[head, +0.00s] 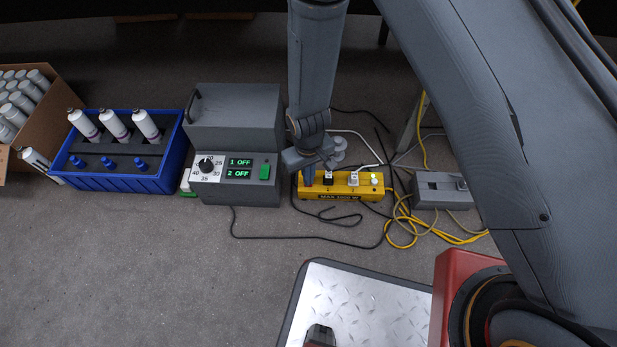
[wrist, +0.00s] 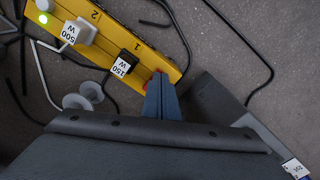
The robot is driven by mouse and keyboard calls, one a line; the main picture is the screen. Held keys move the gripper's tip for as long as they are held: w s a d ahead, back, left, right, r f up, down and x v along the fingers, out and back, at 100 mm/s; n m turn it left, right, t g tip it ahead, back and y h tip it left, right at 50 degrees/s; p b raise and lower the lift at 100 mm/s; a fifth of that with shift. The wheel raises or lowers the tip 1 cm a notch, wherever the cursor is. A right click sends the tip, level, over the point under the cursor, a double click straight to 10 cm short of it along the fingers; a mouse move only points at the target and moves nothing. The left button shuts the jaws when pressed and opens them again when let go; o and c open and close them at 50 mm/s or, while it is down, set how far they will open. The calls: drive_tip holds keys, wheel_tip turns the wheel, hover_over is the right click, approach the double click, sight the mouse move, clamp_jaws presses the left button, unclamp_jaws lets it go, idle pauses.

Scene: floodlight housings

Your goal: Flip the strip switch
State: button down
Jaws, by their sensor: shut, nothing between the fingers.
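The yellow power strip (head: 340,192) lies on the floor and crosses the upper left of the wrist view (wrist: 110,40). At one end is a red switch (wrist: 157,77), partly covered by my fingertips. A black plug tagged 150 W (wrist: 125,62) and a white plug tagged 500 W (wrist: 80,33) sit in its sockets. A small green light (wrist: 43,19) glows near the other end. My gripper (head: 308,182) is shut and empty, its blue-grey fingertips (wrist: 160,82) at the red switch. I cannot tell if they press it or which way the switch is tilted.
A grey control box (head: 235,145) left of the strip reads "1 OFF" and "2 OFF". A blue crate (head: 115,180) with white bottles stands farther left. A small grey box (head: 440,190) is at right. Black and yellow cables (head: 400,230) lie around the strip.

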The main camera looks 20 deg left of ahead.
wheel_tip(320, 180, up, 7)
drive_tip(key=p, duration=0.6)
idle(0.4)
idle(0.4)
